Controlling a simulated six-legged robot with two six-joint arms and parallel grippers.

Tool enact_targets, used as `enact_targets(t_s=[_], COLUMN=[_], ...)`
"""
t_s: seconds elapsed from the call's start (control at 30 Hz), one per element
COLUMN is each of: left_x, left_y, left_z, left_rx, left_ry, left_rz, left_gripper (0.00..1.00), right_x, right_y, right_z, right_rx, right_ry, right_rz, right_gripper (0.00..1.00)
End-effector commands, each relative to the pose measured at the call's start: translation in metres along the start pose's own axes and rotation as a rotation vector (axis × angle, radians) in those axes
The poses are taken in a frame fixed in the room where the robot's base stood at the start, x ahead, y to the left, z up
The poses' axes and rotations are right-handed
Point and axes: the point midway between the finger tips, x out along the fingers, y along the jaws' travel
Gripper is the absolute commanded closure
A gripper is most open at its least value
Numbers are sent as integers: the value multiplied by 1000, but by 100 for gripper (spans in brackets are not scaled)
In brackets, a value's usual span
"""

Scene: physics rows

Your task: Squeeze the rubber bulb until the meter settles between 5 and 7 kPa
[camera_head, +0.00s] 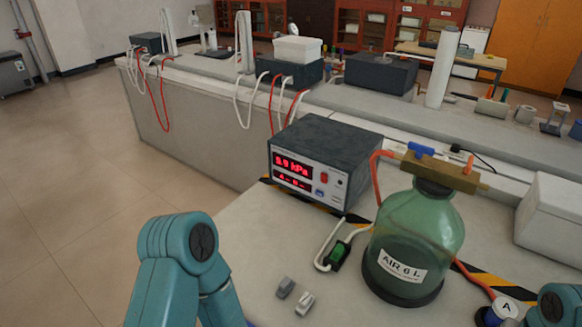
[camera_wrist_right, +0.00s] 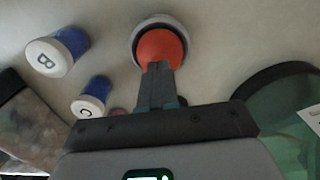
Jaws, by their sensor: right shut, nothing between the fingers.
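The meter (camera_head: 322,165) stands on the bench in the head view. Its red display seems to read 5.9 kPa, though the first digit is blurred. An orange-red rubber bulb (camera_wrist_right: 162,46) sits in a pale round base in the right wrist view; it is out of sight in the head view. My right gripper (camera_wrist_right: 158,68) is shut and empty, its fingertips overlapping the bulb's near edge in the picture. I cannot tell whether they touch it. A green glass bottle (camera_head: 415,235) labelled AIR 6 L stands right of the meter. My left gripper is outside the frames.
Blue bottles with white caps marked B (camera_wrist_right: 58,56) and C (camera_wrist_right: 90,97) stand left of the bulb in the wrist view. A cap marked A (camera_head: 505,307) shows at the head view's lower right. Two small grey pieces (camera_head: 295,296) lie on the bench front.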

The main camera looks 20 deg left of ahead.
Motion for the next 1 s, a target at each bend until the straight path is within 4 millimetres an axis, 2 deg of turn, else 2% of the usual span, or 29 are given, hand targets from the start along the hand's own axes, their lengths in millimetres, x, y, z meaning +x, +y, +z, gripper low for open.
enact_targets(t_s=[0.27,0.9,1.0], left_x=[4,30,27], left_y=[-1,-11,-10], left_z=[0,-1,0], left_rx=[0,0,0], left_ry=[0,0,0], left_rz=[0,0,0], left_gripper=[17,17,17], right_x=[4,37,34], right_y=[0,0,0], right_z=[0,0,0], right_rx=[0,0,0], right_ry=[0,-1,-1], right_rz=[0,0,0], right_gripper=[100,100,100])
